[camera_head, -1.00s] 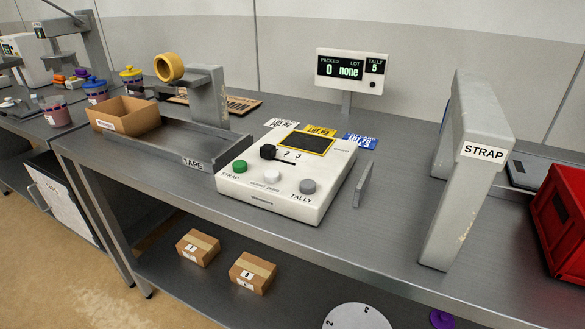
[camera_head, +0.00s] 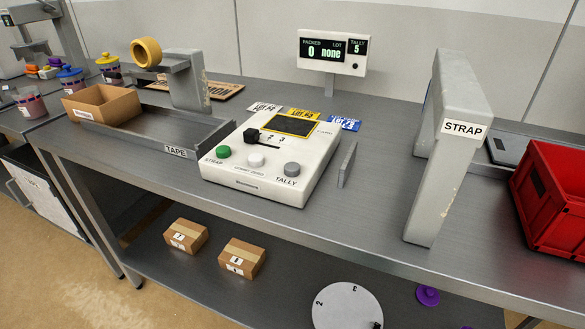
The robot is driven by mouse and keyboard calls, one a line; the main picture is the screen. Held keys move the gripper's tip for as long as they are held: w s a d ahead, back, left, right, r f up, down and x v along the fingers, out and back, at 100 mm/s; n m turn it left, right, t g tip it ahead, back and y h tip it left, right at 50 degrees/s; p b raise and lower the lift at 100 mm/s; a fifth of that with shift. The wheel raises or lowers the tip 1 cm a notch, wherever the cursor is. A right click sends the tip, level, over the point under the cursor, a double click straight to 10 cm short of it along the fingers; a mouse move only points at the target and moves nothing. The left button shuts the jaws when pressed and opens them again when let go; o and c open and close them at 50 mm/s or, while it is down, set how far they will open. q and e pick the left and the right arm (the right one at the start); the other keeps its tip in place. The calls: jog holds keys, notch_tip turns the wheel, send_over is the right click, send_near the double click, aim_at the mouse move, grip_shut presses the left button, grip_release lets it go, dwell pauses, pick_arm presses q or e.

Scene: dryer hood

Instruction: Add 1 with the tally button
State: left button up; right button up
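The white control box (camera_head: 265,160) sits on the grey bench. Its grey tally button (camera_head: 291,169) is at the front right corner, above the label TALLY. A green button (camera_head: 223,151) marked STRAP and a white button (camera_head: 256,160) are to its left. A black lever (camera_head: 251,136) stands at the slot numbered up to 3. The display (camera_head: 333,48) behind the box reads packed 0, lot none, tally 5. Neither of my grippers is in view.
A grey STRAP arch (camera_head: 455,150) and a red crate (camera_head: 555,205) stand to the right. A small upright grey plate (camera_head: 347,165) is beside the box. A tape station (camera_head: 185,85) and an open cardboard box (camera_head: 101,103) are to the left.

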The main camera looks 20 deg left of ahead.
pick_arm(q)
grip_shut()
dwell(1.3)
